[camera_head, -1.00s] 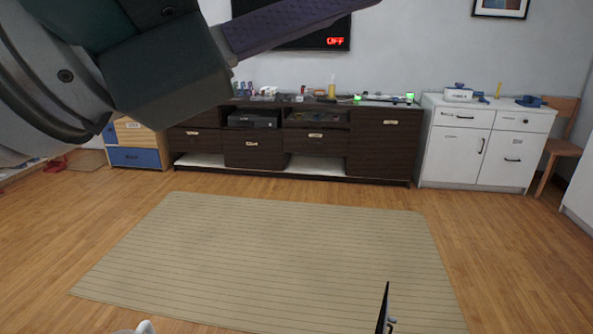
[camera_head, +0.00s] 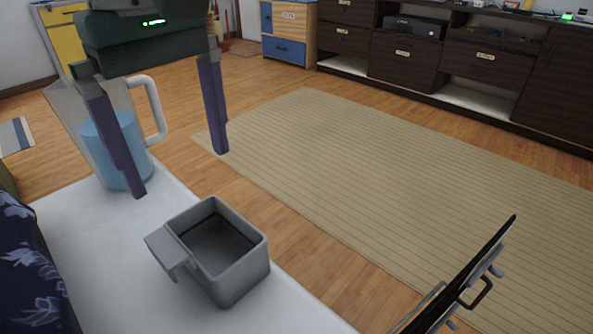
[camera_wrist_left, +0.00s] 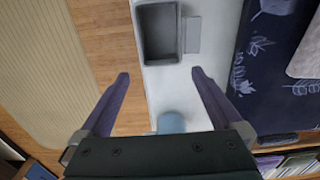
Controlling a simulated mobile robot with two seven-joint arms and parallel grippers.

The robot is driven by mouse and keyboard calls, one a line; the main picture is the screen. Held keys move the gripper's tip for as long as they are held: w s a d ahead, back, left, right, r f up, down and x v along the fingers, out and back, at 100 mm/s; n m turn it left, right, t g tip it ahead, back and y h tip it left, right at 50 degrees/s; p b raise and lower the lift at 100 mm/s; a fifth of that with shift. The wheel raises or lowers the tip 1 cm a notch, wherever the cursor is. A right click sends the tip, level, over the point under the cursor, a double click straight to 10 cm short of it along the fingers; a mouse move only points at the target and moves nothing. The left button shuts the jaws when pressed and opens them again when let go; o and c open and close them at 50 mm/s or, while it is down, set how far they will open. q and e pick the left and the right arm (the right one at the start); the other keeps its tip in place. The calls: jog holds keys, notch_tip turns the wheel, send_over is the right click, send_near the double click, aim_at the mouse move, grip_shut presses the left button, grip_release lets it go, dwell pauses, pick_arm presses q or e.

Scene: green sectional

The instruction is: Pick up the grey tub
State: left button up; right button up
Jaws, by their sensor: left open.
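The grey tub (camera_head: 233,280) is a square open box with a flat lip on its left side. It stands upright on a white surface (camera_head: 80,232) in the head view and looks empty. It also shows at the top of the left wrist view (camera_wrist_left: 159,62). My left gripper (camera_head: 180,172) is open and empty, with two purple fingers. It is above and behind the tub, in front of a clear pitcher. In the left wrist view the fingers (camera_wrist_left: 160,75) point toward the tub, apart from it. My right gripper is not in view.
A clear pitcher (camera_head: 122,145) with blue liquid and a white handle stands close behind the tub. A dark blue leaf-patterned cloth (camera_head: 30,270) lies at the left. A black thin object (camera_head: 470,275) rises at the lower right. The striped rug (camera_head: 370,170) is clear.

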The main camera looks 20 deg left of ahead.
pick_arm(q)
jog(key=b, duration=0.3)
send_over(204, 244)
notch_tip(204, 244, down, 9)
jog(key=shift+f, duration=0.1)
jog(key=shift+c, duration=0.2)
jog(key=c, duration=0.7)
jog(key=shift+o, duration=0.2)
notch_tip(204, 244, up, 20)
jog(key=p, duration=0.6)
jog(key=shift+p, duration=0.3)
